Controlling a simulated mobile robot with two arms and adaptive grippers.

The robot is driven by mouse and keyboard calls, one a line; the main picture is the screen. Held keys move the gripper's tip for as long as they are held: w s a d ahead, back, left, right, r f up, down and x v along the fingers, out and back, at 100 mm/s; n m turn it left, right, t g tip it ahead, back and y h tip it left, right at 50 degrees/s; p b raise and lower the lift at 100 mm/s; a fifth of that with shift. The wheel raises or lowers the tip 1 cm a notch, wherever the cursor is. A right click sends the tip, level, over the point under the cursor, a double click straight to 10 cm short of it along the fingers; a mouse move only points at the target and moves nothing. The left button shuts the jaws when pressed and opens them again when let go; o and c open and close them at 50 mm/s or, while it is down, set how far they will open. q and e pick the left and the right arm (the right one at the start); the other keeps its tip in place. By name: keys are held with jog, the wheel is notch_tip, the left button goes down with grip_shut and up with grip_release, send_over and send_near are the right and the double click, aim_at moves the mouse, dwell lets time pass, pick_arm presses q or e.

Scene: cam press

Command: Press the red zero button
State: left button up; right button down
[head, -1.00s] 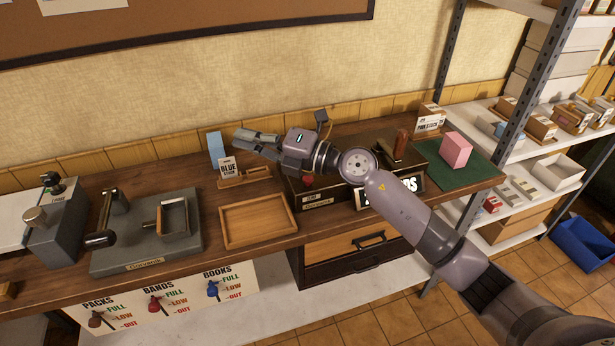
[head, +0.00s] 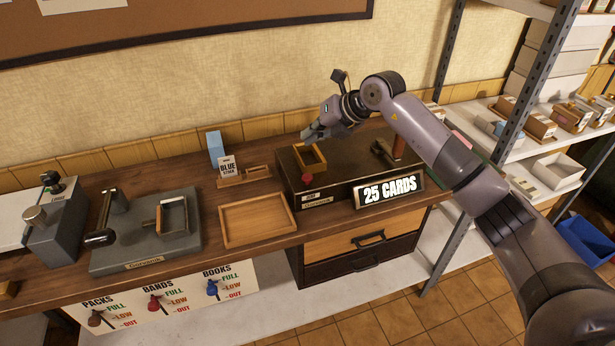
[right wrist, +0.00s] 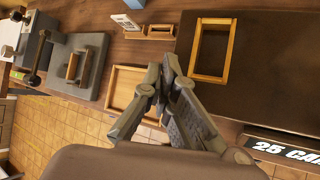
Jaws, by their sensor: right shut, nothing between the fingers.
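The red button (head: 308,179) sits at the front left of a dark counting machine (head: 335,178) on the bench. A display (head: 389,189) on the machine's front reads "25 CARDS". My right gripper (head: 306,136) is shut and empty, above the machine and behind the button, apart from it. In the right wrist view its closed fingers (right wrist: 172,72) point up the picture, left of the machine's wooden frame (right wrist: 210,50). The red button cannot be made out in that view, and the fingers may hide it. My left gripper is not in view.
The wooden frame (head: 310,158) stands on the machine just behind the button. A brown-handled lever (head: 397,147) is at the machine's right. An empty wooden tray (head: 258,221) lies to its left, with the "BLUE" stock holder (head: 230,171) behind.

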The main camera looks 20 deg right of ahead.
jog(key=b, duration=0.5)
send_over(310, 175)
notch_tip(310, 175, down, 8)
jog(key=shift+r, duration=0.25)
jog(key=shift+f, duration=0.5)
dwell(0.5)
jog(key=shift+f+b, duration=0.4)
jog(key=shift+f+b, duration=0.45)
jog(key=shift+f, duration=0.35)
dwell(0.6)
jog(key=shift+r, duration=0.1)
jog(key=shift+r+p, duration=0.8)
jog(key=shift+r, duration=0.3)
jog(key=shift+r+p, duration=1.65)
jog(key=shift+r, duration=0.9)
